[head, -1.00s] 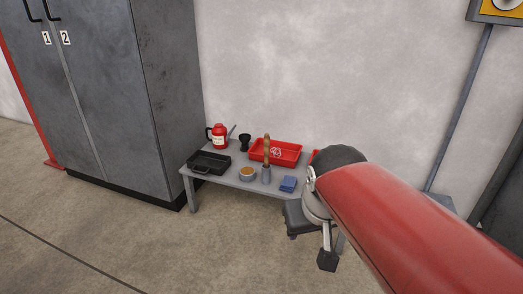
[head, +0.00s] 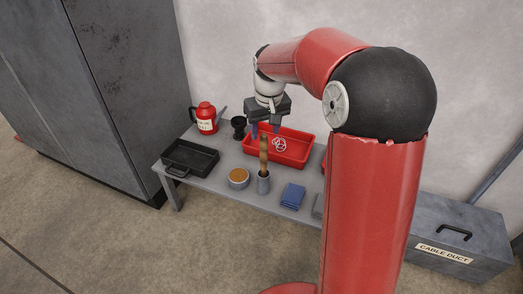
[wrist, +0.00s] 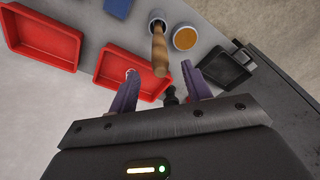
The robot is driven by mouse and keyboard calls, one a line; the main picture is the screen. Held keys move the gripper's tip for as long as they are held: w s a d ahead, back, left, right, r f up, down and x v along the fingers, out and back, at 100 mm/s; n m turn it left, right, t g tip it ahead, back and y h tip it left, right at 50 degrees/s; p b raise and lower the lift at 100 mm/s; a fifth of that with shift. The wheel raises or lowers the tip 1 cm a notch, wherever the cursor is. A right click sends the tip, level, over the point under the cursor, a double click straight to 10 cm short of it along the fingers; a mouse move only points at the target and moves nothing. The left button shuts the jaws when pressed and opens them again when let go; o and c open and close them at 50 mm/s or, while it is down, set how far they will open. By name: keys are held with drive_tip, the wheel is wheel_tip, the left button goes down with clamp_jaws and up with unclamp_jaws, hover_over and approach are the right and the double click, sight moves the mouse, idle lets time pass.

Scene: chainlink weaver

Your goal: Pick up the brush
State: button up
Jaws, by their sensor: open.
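The brush shows as an upright wooden handle (head: 263,150) standing in a small grey cup (head: 264,183) on the grey table; its bristle end is hidden in the cup. In the wrist view the handle (wrist: 159,48) points toward me, its free end appearing between my fingertips. My gripper (head: 265,128) is open and points down, just above or behind the handle's top in the head view. Its purple fingers also show in the wrist view (wrist: 160,70), with nothing held; I cannot tell the exact height gap.
On the table (head: 216,181) are a black tray (head: 190,160), a tin of orange-brown stuff (head: 238,178), a blue pad (head: 292,196), a red tray (head: 295,153) with white rings, a red can (head: 205,118) and a black cup-like thing (head: 238,128). A grey cabinet (head: 125,80) stands left.

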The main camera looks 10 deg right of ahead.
sight(264, 146)
drive_tip(key=shift+w+f, duration=0.2)
drive_tip(key=shift+f, duration=0.25)
drive_tip(key=f, duration=0.4)
drive_tip(key=f+b, duration=0.1)
drive_tip(key=f, duration=0.2)
drive_tip(key=shift+w+a, duration=0.1)
drive_tip(key=shift+w, duration=0.25)
drive_tip(key=shift+r, duration=0.1)
drive_tip(key=shift+c, duration=0.3)
clamp_jaws()
